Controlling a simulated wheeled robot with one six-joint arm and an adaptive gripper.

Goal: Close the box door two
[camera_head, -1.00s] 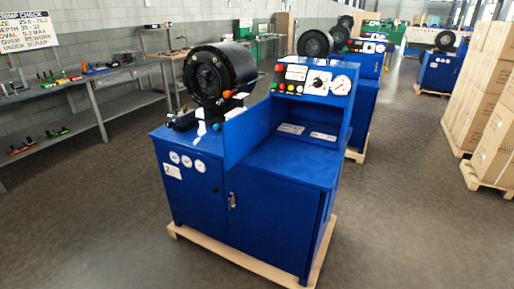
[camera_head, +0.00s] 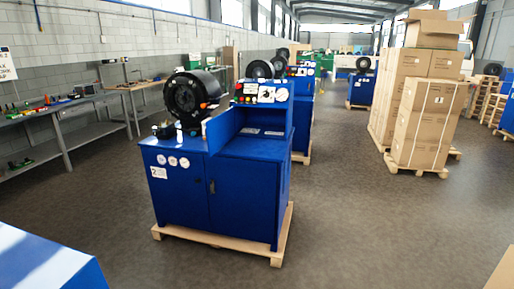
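A blue crimper machine (camera_head: 243,187) stands on a wooden pallet (camera_head: 268,250) left of the middle, with a label that reads 2 on its front left. A black round crimping head (camera_head: 188,96) sits on its left top. A control box (camera_head: 262,93) with buttons, a dial and a gauge rises at the back right. A flat blue panel, seemingly the box door (camera_head: 222,127), stands upright between the head and the recess under the controls, sticking out toward the front. The lower cabinet doors (camera_head: 236,199) look shut, with a handle at the seam. My gripper is not in view.
A workbench (camera_head: 70,105) with tools runs along the left wall. More blue machines (camera_head: 303,100) stand in a row behind. Stacked cartons (camera_head: 425,108) on pallets stand at right. A blue surface (camera_head: 42,262) fills the lower left corner. The floor in front and right is clear.

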